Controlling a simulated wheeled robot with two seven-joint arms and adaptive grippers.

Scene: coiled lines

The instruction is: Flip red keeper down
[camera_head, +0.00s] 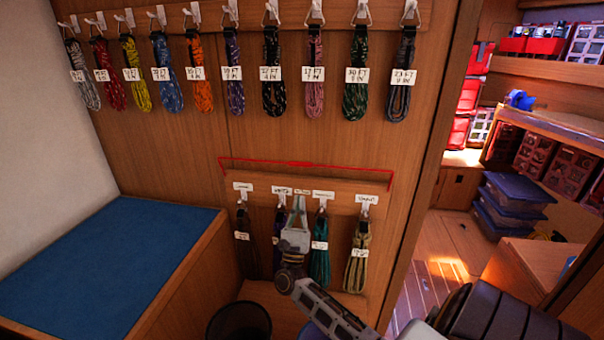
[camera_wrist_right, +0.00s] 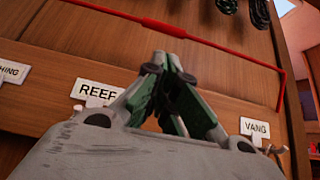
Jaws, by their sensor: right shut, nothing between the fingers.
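The red keeper (camera_head: 305,163) is a thin red bar with bent ends, lying up along the top of the lower hook rail (camera_head: 340,187). It crosses the right wrist view (camera_wrist_right: 215,48) as a slanting bar, its right end bent downward. My right gripper (camera_head: 298,202) is in front of the lower rail, below the bar's middle. In the right wrist view its fingertips (camera_wrist_right: 168,65) are together and empty, appearing just under the bar; I cannot tell whether they touch it. The gripper hides part of the middle hooks and lines. My left gripper is not in view.
Coiled lines (camera_head: 318,250) hang from the lower hooks under white labels, close around my right gripper. More coils (camera_head: 272,75) hang on the upper rail. A blue-topped bench (camera_head: 90,265) is at left, a dark bin (camera_head: 240,322) below.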

